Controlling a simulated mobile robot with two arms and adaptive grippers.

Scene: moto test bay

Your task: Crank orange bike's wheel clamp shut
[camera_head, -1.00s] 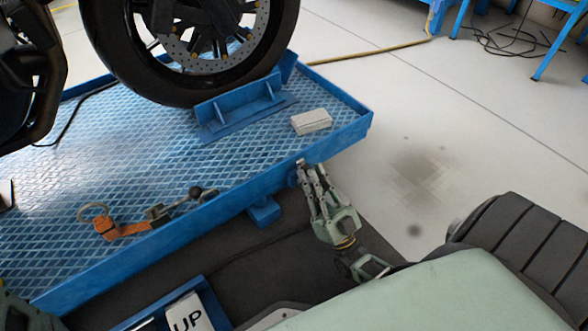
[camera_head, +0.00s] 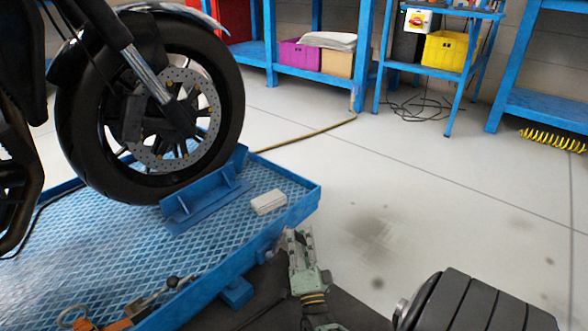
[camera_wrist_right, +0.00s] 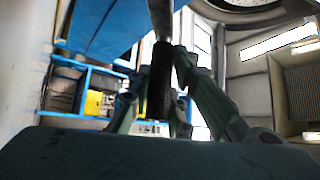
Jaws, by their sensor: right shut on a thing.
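The motorcycle's front wheel (camera_head: 150,110) stands on the blue lift platform, with the blue wheel clamp (camera_head: 207,200) against its lower right side. Little of the bike's body shows, so its orange colour cannot be told. My right gripper (camera_head: 293,238) is at the platform's right front edge, beside a small fitting (camera_head: 268,248) on that edge. In the right wrist view, the fingers are shut around a dark ribbed crank handle (camera_wrist_right: 158,80) with a metal rod (camera_wrist_right: 162,18) running from it. The crank is mostly hidden in the head view. My left gripper is not in view.
The lift platform (camera_head: 235,228) carries a small white box (camera_head: 268,202) and an orange strap tool (camera_head: 115,325) near the front edge. A yellowish hose (camera_head: 305,136) crosses the floor behind. Blue shelves with bins, including a yellow bin (camera_head: 448,50), stand at the back.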

